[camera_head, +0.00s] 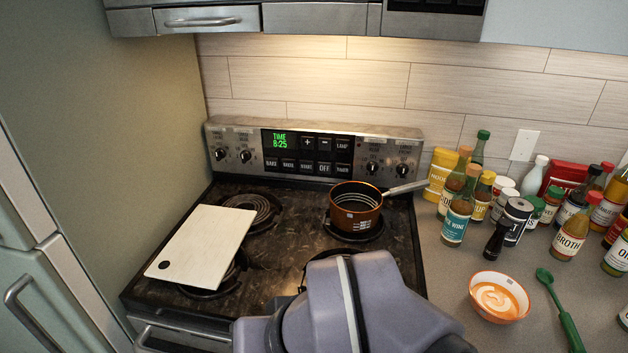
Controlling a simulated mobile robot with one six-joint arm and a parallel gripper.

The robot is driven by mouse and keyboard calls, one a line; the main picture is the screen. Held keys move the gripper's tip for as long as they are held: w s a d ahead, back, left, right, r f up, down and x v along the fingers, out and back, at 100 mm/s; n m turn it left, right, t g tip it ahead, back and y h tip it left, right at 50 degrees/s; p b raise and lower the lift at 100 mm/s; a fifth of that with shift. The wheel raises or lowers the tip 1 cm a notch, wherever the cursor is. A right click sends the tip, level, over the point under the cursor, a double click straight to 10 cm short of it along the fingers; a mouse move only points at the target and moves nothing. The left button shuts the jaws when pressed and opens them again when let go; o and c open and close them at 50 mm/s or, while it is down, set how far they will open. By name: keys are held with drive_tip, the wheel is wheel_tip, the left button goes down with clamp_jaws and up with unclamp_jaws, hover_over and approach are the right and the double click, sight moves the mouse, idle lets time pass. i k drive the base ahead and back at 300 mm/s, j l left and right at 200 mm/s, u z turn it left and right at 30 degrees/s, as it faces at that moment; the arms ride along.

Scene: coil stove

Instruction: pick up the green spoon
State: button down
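The green spoon (559,309) lies on the grey counter at the lower right. Its rounded end points away from me, and its other end reaches the bottom edge of the picture. It lies just right of an orange-and-white bowl, apart from it. Nothing holds the spoon. My purple-grey arm shows at the bottom middle, in front of the stove. My gripper is not in view.
The orange bowl (499,297) is left of the spoon. Several bottles, including a broth bottle (570,236), crowd the counter behind. A copper pot (356,207) and a white cutting board (203,245) rest on the stove. Bare counter (448,275) lies left of the bowl.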

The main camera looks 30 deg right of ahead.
sight(544, 276)
drive_tip(key=z, duration=2.85)
